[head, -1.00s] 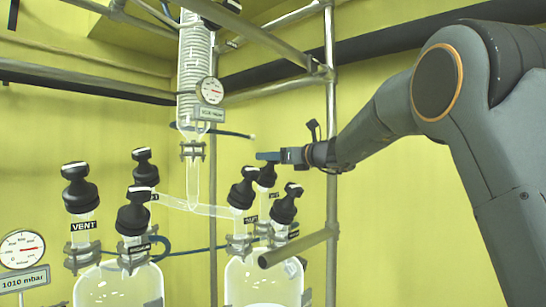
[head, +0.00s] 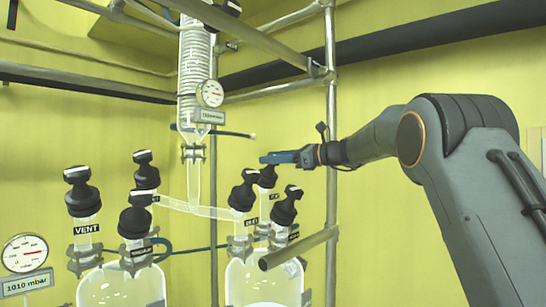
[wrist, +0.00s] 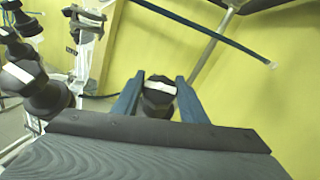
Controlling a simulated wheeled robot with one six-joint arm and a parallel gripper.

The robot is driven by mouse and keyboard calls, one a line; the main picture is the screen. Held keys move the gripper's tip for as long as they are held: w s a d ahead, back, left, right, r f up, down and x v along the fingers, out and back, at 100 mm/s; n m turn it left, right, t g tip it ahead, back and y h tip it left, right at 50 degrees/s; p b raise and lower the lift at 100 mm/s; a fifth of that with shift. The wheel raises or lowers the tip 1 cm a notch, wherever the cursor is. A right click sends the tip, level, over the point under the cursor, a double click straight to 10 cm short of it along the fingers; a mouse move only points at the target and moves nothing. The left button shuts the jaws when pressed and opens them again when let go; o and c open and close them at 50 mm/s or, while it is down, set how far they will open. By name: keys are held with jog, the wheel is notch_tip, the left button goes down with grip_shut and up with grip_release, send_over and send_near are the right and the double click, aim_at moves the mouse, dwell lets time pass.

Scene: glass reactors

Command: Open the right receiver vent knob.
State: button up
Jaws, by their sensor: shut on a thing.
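The right receiver (head: 262,278) is a clear glass vessel with several black knobs on its necks. My gripper (head: 268,158) reaches in from the right and is at the rear black knob (head: 267,177). In the wrist view the blue fingers (wrist: 157,90) stand on either side of this black knob (wrist: 157,103), shut on it. Its white-striped top shows between them. The small label below this knob is partly hidden and too small to read. Two other black knobs, a left one (head: 243,192) and a front right one (head: 285,208), stand close in front of it.
A metal rail (head: 298,248) crosses in front of the right receiver. A vertical post (head: 331,120) stands beside my forearm. The glass condenser (head: 194,75) with a gauge (head: 210,93) rises behind on the left. The left vessel (head: 118,287) carries more knobs, one labelled VENT (head: 82,192).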

jog(key=shift+r, duration=0.15)
jog(key=o, duration=1.1)
jog(key=shift+c, duration=0.2)
notch_tip(320, 180, up, 10)
jog(key=shift+f+b, duration=0.1)
jog(key=shift+b, duration=0.8)
